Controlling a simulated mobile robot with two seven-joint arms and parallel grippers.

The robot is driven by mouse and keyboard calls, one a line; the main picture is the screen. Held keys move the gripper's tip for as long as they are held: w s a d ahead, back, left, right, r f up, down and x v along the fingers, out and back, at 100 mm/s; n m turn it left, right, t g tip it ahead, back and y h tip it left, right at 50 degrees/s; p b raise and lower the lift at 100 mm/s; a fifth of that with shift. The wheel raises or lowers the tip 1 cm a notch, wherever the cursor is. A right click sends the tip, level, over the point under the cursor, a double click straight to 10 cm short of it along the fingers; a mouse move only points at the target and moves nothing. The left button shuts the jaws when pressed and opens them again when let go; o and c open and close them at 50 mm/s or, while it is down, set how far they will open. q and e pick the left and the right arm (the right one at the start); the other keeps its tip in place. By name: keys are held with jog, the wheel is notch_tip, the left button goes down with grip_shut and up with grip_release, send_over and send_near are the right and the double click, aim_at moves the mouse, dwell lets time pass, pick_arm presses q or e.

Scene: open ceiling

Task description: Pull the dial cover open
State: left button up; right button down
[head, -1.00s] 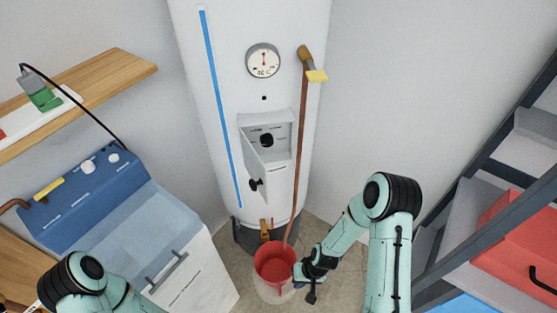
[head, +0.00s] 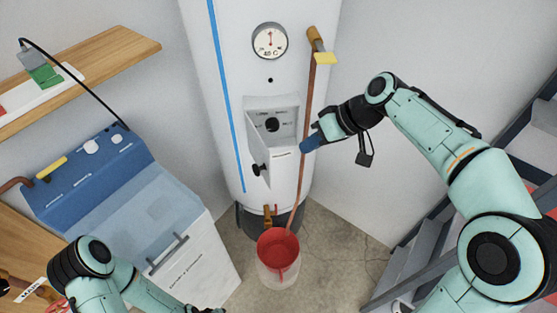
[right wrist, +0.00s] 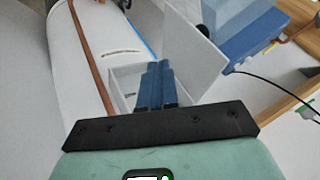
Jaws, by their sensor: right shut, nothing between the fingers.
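The dial cover (head: 257,158) is a thin white panel with a black knob, hinged at the left of a recessed box on the white water heater. It stands swung open, and the black dial (head: 272,125) shows inside the box. My right gripper (head: 304,146) is shut and empty, its blue fingers just right of the box. In the right wrist view the shut fingers (right wrist: 157,82) are in front of the box, and the open cover (right wrist: 193,48) stands beyond them. I cannot tell whether they touch the box. My left gripper is not clearly in view.
A copper pipe (head: 306,130) runs down the heater close to my right fingers. A red bucket (head: 278,268) stands below. A blue-topped washtub (head: 150,205) is at left under a wooden shelf (head: 110,60). Dark-framed stairs (head: 425,245) are at right.

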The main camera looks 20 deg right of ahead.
jog(key=w+a+f, duration=0.1)
jog(key=a+f, duration=0.4)
jog(key=a, duration=0.2)
jog(key=shift+a+f, duration=0.15)
jog(key=shift+a, duration=0.05)
jog(key=shift+a, duration=0.1)
jog(key=a+m+t+h, duration=0.1)
jog(key=a+m, duration=0.2)
jog(key=a, duration=0.6)
jog(key=shift+s+t, duration=0.3)
jog(key=shift+s, duration=0.05)
jog(key=shift+a, duration=0.1)
dwell(0.4)
